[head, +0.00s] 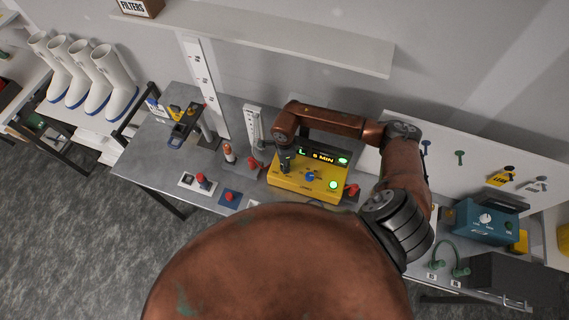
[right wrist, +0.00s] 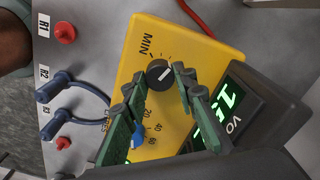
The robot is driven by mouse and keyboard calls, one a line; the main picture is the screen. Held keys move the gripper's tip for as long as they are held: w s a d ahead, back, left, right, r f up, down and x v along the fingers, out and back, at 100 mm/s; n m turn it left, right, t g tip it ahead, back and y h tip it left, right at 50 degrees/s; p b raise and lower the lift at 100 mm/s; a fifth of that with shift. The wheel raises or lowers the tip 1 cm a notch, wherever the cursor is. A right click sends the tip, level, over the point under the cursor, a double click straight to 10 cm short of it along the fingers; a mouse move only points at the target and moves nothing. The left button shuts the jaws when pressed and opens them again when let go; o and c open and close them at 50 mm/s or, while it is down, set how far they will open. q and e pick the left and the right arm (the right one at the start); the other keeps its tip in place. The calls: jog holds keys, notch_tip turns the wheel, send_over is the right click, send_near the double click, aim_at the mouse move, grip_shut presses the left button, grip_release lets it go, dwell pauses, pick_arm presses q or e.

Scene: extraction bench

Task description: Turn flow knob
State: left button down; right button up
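A yellow meter box (head: 300,190) stands on the bench in the head view. It has a dark display with green characters (head: 323,157), a blue knob (head: 310,177) and lit green buttons. My right gripper (head: 286,162) is over its left part. In the right wrist view a yellow panel (right wrist: 139,43) carries a round black knob (right wrist: 160,74) with a white pointer line, beside "MIN" and a number scale. My right gripper (right wrist: 159,77) has its fingers apart, tips on either side of this knob. I cannot tell whether they touch it. My left gripper is not in view.
Red-knobbed fittings (head: 202,179) and a red-tipped post (head: 229,152) stand left of the meter box. A teal box (head: 484,225) and green hoses (head: 449,264) are at right. In the wrist view, blue plugs with a cable (right wrist: 56,86) and a red knob (right wrist: 65,32) lie left.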

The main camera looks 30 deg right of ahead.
jog(key=c, duration=0.3)
jog(key=shift+c, duration=1.4)
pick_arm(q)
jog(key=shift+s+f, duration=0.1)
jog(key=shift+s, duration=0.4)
pick_arm(e)
jog(key=shift+m+b, duration=0.45)
jog(key=shift+m, duration=0.05)
jog(key=shift+f+m+b, duration=0.1)
jog(key=shift+m+b, duration=0.45)
jog(key=shift+m, duration=0.05)
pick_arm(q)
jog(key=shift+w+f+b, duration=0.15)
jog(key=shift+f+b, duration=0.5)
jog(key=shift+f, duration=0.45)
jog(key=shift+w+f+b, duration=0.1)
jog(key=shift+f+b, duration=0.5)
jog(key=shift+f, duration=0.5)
pick_arm(e)
jog(key=shift+m, duration=1.8)
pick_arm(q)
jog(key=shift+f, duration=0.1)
